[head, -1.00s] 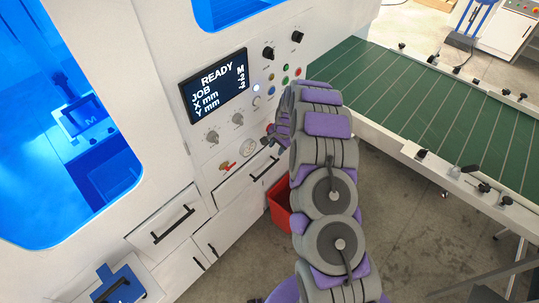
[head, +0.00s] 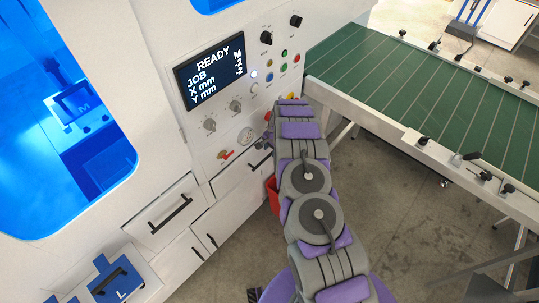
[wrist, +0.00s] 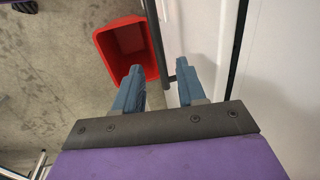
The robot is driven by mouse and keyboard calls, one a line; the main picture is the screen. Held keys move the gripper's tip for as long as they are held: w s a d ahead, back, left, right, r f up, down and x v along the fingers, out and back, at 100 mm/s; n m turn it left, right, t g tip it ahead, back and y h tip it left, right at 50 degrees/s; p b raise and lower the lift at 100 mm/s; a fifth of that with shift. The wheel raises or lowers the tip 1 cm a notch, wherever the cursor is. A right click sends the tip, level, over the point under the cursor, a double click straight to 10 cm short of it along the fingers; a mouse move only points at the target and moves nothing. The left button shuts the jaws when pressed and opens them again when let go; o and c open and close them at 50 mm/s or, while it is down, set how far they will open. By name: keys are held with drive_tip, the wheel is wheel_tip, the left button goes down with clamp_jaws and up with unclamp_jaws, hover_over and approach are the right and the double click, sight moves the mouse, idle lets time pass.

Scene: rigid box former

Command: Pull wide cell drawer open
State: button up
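The white machine front has a wide drawer (head: 235,180) below the control panel, with a dark bar handle partly hidden by my arm in the head view. The drawer looks shut. In the wrist view the dark handle bar (wrist: 156,45) runs down from the top edge, and its near end lies between my fingers. My gripper (wrist: 159,70) is open, with one blue-grey finger on each side of the bar. Gaps show between the bar and both fingers. The white drawer front (wrist: 208,30) lies to the right of the bar. In the head view my gripper is mostly hidden by my arm.
A red bin (wrist: 128,48) stands on the floor close beside the drawer; it also shows behind my arm (head: 271,192). A smaller drawer (head: 166,210) with its own handle is to the left. A green conveyor table (head: 400,85) stands at right. Floor is clear right of my arm.

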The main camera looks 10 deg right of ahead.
sight(269, 156)
drive_tip(key=shift+x, duration=2.15)
drive_tip(key=shift+s, duration=0.1)
drive_tip(key=shift+c, duration=0.2)
clamp_jaws()
